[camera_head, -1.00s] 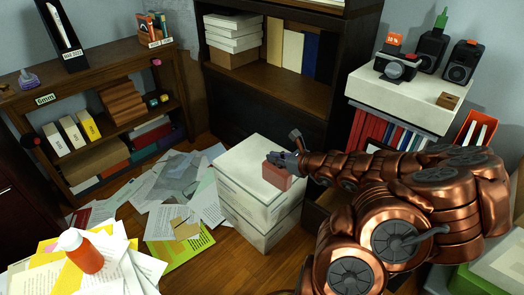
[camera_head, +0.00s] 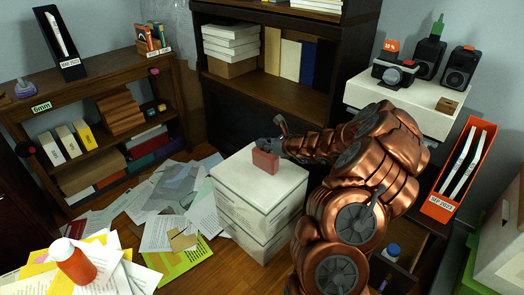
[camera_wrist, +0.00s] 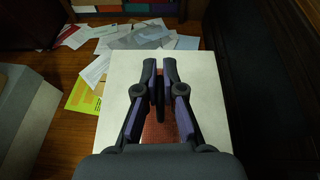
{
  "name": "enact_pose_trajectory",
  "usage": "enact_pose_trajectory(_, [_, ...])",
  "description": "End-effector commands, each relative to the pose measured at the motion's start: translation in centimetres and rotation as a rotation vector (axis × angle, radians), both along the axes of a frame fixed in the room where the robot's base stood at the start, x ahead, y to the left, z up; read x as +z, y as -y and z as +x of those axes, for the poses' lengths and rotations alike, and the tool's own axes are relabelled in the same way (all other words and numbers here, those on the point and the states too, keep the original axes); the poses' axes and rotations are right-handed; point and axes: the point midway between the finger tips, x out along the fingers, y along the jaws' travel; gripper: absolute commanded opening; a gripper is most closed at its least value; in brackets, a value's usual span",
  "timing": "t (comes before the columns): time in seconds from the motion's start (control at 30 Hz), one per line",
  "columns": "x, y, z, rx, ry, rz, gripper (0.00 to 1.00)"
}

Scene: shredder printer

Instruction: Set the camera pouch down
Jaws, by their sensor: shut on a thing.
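The camera pouch (camera_head: 265,161) is a small red block-shaped case. It shows at the top of a white stack of boxes (camera_head: 258,205); I cannot tell whether it touches the top. My gripper (camera_head: 271,146) is shut on the pouch from above and behind. In the wrist view, my gripper (camera_wrist: 160,72) has a dark upright strip between its fingers, and the red pouch (camera_wrist: 155,133) shows below, partly hidden by the fingers. The white box top (camera_wrist: 122,75) spreads beneath.
Loose papers (camera_head: 165,205) cover the floor left of the stack. A dark bookcase (camera_head: 240,100) stands behind it. An orange bottle (camera_head: 74,262) stands on papers at the front left. A white surface (camera_head: 415,107) with a camera and speakers is at the right.

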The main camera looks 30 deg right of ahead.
Motion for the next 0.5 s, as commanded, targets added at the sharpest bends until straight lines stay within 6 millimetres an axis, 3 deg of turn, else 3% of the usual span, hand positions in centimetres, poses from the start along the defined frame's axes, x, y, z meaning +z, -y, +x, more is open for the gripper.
enact_pose_trajectory(0.27, [-0.1, 0.4, 1.3, 0.002, 0.002, -0.002, 0.0])
enact_pose_trajectory(0.5, [-3.6, 0.4, 1.2, 0.002, 0.001, 0.002, 0.0])
